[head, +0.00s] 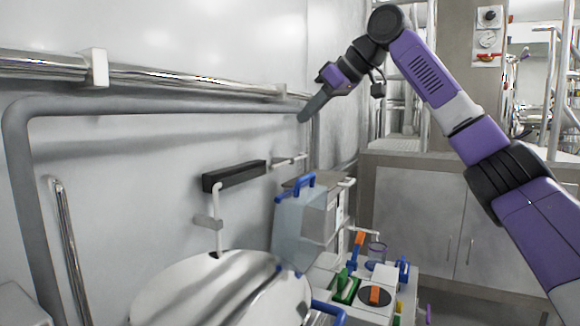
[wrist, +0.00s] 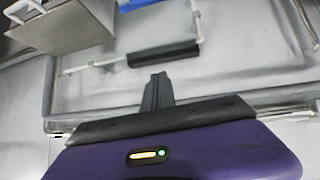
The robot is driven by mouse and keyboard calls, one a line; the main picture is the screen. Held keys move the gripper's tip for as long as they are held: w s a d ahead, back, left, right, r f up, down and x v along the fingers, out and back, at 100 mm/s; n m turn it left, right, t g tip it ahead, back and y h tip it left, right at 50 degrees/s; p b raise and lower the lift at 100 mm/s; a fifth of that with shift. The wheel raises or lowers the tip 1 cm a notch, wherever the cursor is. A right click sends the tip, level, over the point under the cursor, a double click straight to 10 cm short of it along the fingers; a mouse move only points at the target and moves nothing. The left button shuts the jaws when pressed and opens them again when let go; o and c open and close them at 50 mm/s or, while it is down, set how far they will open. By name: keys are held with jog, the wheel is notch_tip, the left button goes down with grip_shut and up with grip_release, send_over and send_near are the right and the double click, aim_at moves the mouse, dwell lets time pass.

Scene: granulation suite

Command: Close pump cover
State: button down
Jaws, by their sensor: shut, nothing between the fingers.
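The pump cover (head: 300,222) is a see-through pale blue panel with a blue handle (head: 295,187) along its top. It stands raised, roughly upright, at the back of the pump (head: 325,283), whose top with green, orange and blue parts lies uncovered. My gripper (head: 303,118) is shut and empty, high above the cover near the wall, apart from it. Its closed fingers show in the wrist view (wrist: 157,80). A blue strip (wrist: 138,4) at the top edge of the wrist view may be part of the cover; I cannot tell.
A black bar (head: 234,176) on a bracket juts from the wall left of the cover. Pipes (head: 180,82) run along the wall. A round shiny lid (head: 222,293) stands in front at the left. Steel cabinets (head: 413,210) stand behind.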

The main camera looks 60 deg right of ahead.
jog(key=f, duration=0.4)
jog(key=a+f+g, duration=0.1)
jog(key=f, duration=0.3)
jog(key=w+f+g+y, duration=0.1)
jog(key=f, duration=0.3)
jog(key=shift+w+a+n, duration=0.1)
jog(key=shift+a+n, duration=0.15)
jog(key=shift+n, duration=0.05)
jog(key=shift+s+f, duration=0.25)
jog(key=shift+s, duration=0.35)
jog(key=shift+s, duration=0.15)
